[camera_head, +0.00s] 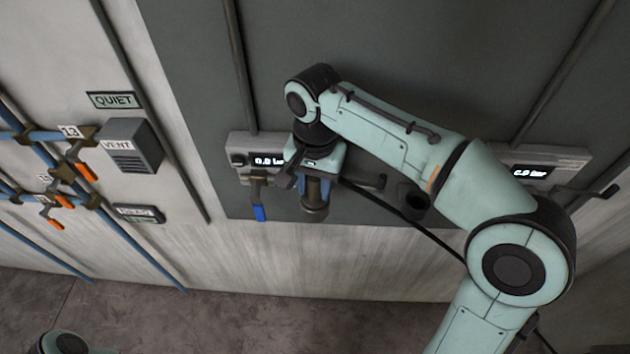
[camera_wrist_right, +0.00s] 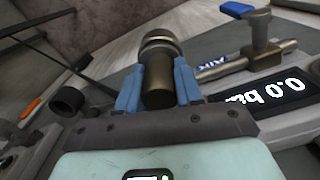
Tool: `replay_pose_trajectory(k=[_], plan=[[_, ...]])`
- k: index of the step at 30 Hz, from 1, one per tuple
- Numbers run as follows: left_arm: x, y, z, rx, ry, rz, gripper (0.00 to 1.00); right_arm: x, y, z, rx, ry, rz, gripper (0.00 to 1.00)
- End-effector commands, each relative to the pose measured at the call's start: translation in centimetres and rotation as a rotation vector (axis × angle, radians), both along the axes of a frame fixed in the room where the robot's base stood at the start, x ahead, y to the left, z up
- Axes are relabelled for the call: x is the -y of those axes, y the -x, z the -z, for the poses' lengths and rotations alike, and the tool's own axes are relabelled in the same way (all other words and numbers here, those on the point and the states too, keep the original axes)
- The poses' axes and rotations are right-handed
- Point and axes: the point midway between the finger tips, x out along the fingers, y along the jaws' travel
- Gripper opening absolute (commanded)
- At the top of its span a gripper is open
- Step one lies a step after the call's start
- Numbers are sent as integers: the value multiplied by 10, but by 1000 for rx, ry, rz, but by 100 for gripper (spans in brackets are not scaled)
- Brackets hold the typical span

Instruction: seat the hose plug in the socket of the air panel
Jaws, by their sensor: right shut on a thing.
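My right gripper (camera_head: 314,198) is shut on the bronze hose plug (camera_head: 316,212) in front of the wall. In the right wrist view the blue fingers of the right gripper (camera_wrist_right: 158,92) clasp the sides of the plug (camera_wrist_right: 158,70), its ringed end pointing away. The air panel (camera_head: 240,140) is a grey box with a 0.0 display and a valve with a blue handle (camera_head: 260,212). In the wrist view a pipe marked AIR (camera_wrist_right: 225,65) lies beside the plug. I cannot make out the socket or whether the plug touches it. My left gripper is out of view.
A dark round cup (camera_head: 413,202) sits to the right of the gripper. A black hose (camera_head: 415,225) runs down to the right, behind my arm. A second display panel (camera_head: 545,165) is farther right. Blue pipes with orange-handled valves (camera_head: 85,172) and a vent box (camera_head: 135,145) are left.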

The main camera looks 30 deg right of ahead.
Motion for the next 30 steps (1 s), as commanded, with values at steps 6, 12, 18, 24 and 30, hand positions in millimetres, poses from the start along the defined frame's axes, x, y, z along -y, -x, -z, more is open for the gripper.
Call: replay_pose_trajectory(k=[6,12,18,24,30], plan=[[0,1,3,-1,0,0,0,0,1,5,-1,0,0,1],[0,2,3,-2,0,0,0,-1,1,7,-7,1,-1,1],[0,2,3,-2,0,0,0,0,2,9,-13,2,-1,65],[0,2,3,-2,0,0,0,0,2,10,-17,2,-1,65],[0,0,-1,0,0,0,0,0,2,-3,-13,2,-1,65]])
